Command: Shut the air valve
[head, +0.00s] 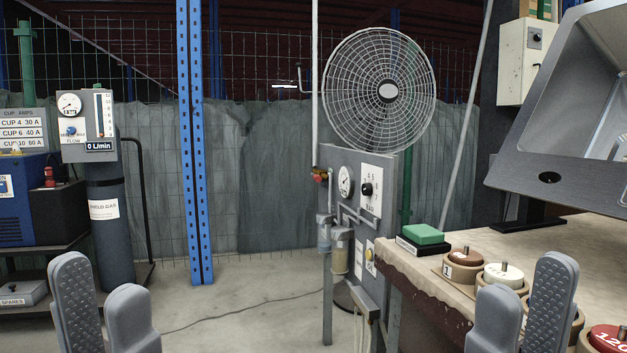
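A thin white pipe (315,85) comes down to a small fitting with a red part (320,175) at the upper left of a grey panel stand; it looks like the air valve, but its handle position is too small to tell. The panel (355,160) carries a round gauge (346,181), a black knob on a numbered white plate (366,189), and a filter bowl (340,258) below. My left gripper (100,276) is open and empty at the lower left. My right gripper (526,275) is open and empty at the lower right, in front of the workbench. Both are well apart from the panel.
A workbench (418,283) with numbered round pots and a green block (422,234) fills the right, under a grey hood (530,165). A fan (380,90) stands behind the panel. A gas cylinder (108,240) stands left. The floor (240,310) between is clear except for a cable.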

